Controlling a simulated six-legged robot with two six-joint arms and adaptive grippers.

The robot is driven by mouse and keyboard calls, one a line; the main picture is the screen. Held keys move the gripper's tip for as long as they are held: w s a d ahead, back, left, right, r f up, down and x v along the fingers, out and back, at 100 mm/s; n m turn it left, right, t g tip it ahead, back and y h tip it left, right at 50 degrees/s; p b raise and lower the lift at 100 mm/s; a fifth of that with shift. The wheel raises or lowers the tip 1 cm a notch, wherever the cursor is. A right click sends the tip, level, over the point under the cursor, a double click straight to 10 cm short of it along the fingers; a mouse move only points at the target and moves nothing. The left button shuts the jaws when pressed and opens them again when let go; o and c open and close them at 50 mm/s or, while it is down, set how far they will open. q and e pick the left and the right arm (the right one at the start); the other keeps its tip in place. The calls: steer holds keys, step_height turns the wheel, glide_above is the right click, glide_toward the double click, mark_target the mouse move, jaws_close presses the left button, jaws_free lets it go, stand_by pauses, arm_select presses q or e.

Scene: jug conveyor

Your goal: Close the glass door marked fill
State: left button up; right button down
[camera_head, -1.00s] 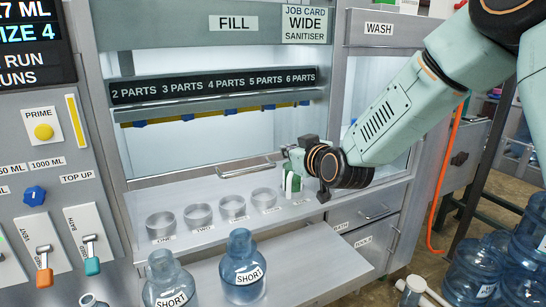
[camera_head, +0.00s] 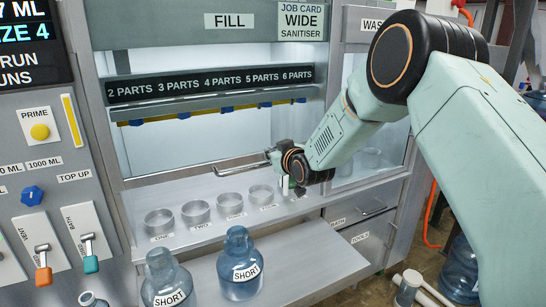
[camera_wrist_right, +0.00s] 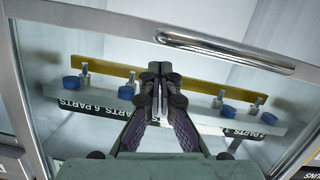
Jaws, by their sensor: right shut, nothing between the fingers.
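The glass door (camera_head: 210,135) under the FILL sign (camera_head: 229,20) has a metal bottom rail and a bar handle (camera_head: 228,166). Its rail is above the row of cups, with an open gap below it. The handle also shows in the right wrist view (camera_wrist_right: 225,51). My right gripper (camera_head: 280,157) is shut and empty close to the handle's right end. In the right wrist view its fingertips (camera_wrist_right: 160,74) are together in front of the glass, apart from the handle in the picture. Whether it touches the door cannot be told. My left gripper is not in view.
Several clear cups (camera_head: 195,212) stand on the ledge below the door. Two blue jugs marked SHORT (camera_head: 240,264) stand in front. Levers (camera_head: 91,254) and a blue knob (camera_head: 32,196) are on the left panel. The WASH bay (camera_head: 372,110) is partly behind my right arm.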

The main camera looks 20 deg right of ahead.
steer(key=shift+d+f, duration=0.2)
steer(key=shift+f, duration=0.6)
